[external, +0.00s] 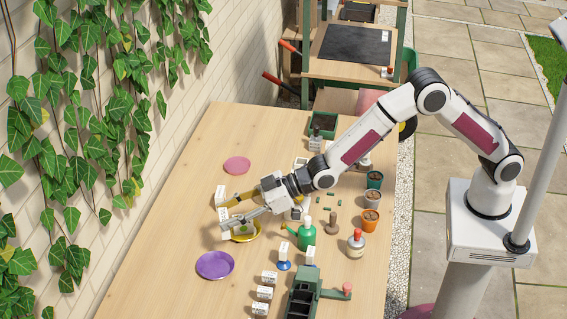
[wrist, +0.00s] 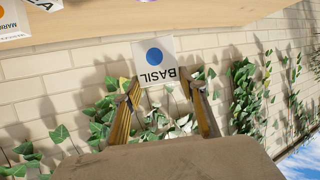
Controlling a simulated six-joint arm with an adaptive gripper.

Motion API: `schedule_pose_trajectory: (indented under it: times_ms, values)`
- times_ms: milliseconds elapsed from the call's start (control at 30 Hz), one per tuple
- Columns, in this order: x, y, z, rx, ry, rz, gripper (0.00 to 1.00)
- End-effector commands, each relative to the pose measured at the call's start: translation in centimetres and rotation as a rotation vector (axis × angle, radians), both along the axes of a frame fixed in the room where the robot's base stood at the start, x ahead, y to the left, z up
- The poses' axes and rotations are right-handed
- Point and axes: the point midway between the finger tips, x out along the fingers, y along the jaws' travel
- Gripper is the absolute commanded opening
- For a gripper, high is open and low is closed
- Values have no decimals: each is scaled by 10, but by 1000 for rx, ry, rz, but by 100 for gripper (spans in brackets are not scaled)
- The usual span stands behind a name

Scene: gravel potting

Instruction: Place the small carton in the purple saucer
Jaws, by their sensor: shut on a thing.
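The small carton (wrist: 153,58) is white with a blue dot and the word BASIL, upside down in the wrist view. My gripper (wrist: 160,100) is shut on it, with one finger at each side. In the external view the white carton (external: 223,215) shows at the fingertips of my gripper (external: 225,209), partly hidden by a finger. The gripper is at the left part of the table, beside and partly over a yellow saucer (external: 247,237). The purple saucer (external: 215,265) lies nearer the camera, below the gripper in the picture, and looks empty.
A pink saucer (external: 237,165) lies farther back. A green watering can (external: 306,233), a red-capped bottle (external: 355,243) and small pots (external: 371,219) stand to the right. Several white cartons (external: 264,293) stand right of the purple saucer. An ivy-covered wall (external: 90,120) borders the left.

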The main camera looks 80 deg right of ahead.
Motion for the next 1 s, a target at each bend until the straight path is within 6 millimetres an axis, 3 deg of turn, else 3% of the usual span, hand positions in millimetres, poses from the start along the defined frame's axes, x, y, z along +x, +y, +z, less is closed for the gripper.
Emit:
schedule_pose_trajectory:
  times_ms: [500,1000]
  values:
    - [0,0,-57,-1,2,0,20]
    - [0,0,-64,-1,2,0,20]
